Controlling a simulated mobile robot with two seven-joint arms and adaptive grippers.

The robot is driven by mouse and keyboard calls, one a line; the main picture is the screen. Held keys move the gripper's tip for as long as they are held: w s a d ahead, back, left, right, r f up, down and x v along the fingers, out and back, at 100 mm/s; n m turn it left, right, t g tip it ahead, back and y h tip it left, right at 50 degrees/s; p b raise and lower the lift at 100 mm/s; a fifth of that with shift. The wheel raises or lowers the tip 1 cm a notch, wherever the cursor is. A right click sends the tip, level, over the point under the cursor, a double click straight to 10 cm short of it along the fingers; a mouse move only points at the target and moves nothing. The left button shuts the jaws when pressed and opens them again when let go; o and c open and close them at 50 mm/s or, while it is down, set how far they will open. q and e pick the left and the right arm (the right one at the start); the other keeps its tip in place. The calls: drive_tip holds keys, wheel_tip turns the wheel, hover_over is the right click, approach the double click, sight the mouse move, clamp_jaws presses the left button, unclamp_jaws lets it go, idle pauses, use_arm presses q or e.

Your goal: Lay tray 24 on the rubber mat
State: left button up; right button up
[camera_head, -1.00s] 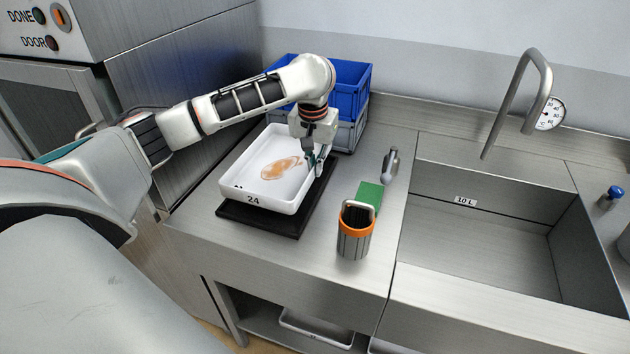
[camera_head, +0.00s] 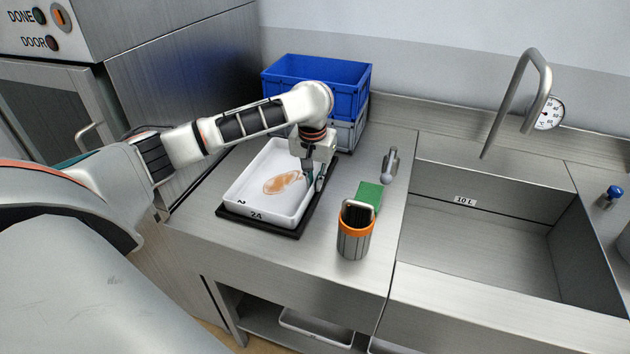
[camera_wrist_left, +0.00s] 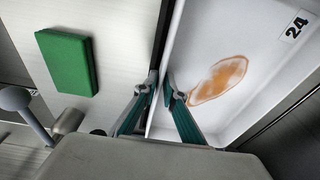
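Tray 24 (camera_head: 237,186) is white and shallow, with an orange-brown patch inside. It is level over the black rubber mat (camera_head: 262,227) and looks to rest on it, though a tiny gap could be hidden. Mat shows along its front and right sides. My left gripper (camera_head: 315,181) is at the tray's right wall. In the left wrist view its fingers (camera_wrist_left: 160,88) straddle the wall of the tray (camera_wrist_left: 240,45), close against both faces, and look shut on it. My right gripper is in no view.
An orange-rimmed container (camera_head: 355,243) and green block (camera_head: 369,194) stand right of the mat. A grey-handled object (camera_head: 390,165) lies near the sink (camera_head: 490,230). Blue crate (camera_head: 315,82) on a grey crate (camera_head: 349,134) stands behind. The dryer hood side (camera_head: 185,90) is at left.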

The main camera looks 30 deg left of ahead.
use_arm(q)
drive_tip(key=shift+d, duration=0.1)
wheel_tip(320, 180, up, 12)
drive_tip(key=s, duration=0.1)
drive_tip(key=shift+s+d, duration=0.3)
drive_tip(key=shift+s, duration=0.05)
drive_tip(key=shift+s, duration=0.1)
idle(0.7)
